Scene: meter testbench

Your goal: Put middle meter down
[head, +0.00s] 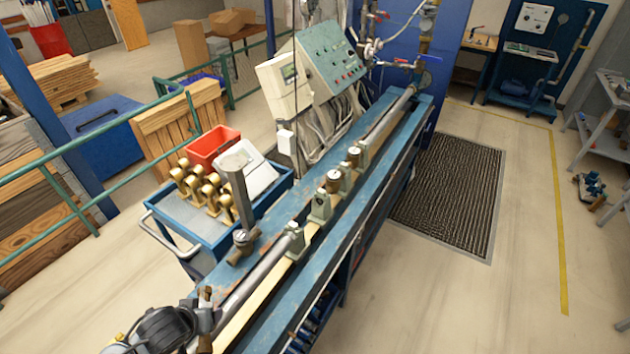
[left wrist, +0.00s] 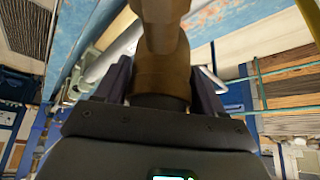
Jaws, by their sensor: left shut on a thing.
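My left gripper (head: 203,320) is at the lower left of the head view, by the near end of the bench. In the left wrist view its two dark fingers (left wrist: 162,88) are shut on a brown metal meter (left wrist: 161,70), whose narrower part reaches toward the top edge. In the head view the held meter is mostly hidden by the gripper, and I cannot tell whether it touches the bench. Two brass-topped meters (head: 333,182) (head: 354,157) sit in line on the blue bench (head: 275,265). My right gripper is not in view.
Grey-green clamps (head: 320,207) stand along the bench rail, with a grey pipe (head: 262,280) at the near end. An upright grey bar (head: 235,190) stands at the bench's left edge. A blue cart (head: 190,235) with several brass parts and a red bin (head: 212,145) is alongside.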

